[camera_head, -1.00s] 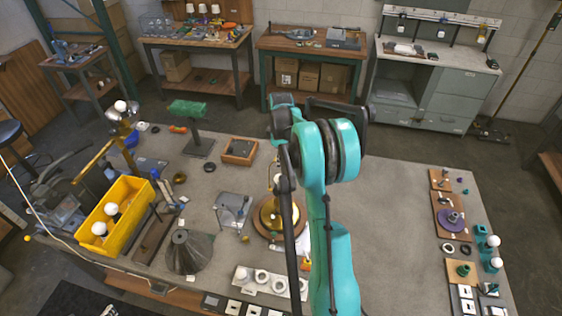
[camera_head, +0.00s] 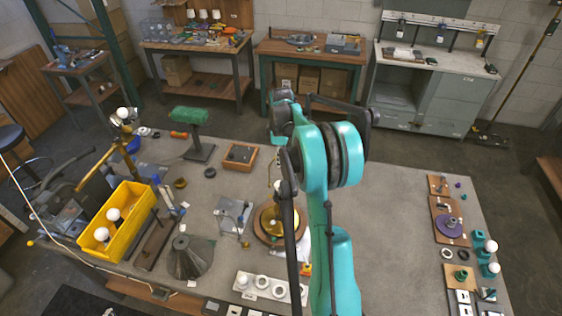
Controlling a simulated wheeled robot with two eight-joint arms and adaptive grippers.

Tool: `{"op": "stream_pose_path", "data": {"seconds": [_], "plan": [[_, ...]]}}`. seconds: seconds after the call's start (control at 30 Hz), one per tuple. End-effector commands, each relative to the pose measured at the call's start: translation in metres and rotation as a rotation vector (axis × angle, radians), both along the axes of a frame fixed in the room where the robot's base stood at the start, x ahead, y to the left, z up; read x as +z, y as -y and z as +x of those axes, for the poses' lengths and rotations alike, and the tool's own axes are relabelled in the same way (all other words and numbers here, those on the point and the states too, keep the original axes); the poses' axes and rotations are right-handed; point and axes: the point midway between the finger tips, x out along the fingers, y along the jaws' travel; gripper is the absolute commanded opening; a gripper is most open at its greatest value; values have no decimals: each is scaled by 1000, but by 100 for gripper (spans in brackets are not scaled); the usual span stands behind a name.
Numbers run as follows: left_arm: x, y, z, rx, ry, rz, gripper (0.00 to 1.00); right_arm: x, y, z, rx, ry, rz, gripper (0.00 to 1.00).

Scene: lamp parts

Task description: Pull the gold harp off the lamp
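A lamp with a round gold base (camera_head: 268,222) stands on a wooden disc near the middle of the workbench. Its stem and white bulb (camera_head: 277,186) are partly behind my teal and black arm. I cannot make out the gold harp clearly; it is thin, and the arm covers much of that area. The arm rises from the bottom, right of the lamp, and bends at a large joint above and right of it. No fingertips show on this arm, so its gripper is hidden. My other gripper is not in view.
A yellow bin (camera_head: 125,207) with white bulbs and a grey cone shade (camera_head: 188,258) are at left. A green-topped stand (camera_head: 189,116) and wooden tray (camera_head: 240,156) are behind. The bench's middle right is clear.

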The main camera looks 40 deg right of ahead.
Motion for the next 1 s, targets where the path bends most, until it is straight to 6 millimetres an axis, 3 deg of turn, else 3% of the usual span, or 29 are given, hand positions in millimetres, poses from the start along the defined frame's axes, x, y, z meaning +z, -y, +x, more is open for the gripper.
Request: {"op": "stream_pose_path", "data": {"seconds": [0.47,1.0], "plan": [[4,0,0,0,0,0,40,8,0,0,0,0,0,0],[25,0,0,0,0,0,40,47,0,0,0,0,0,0]]}}
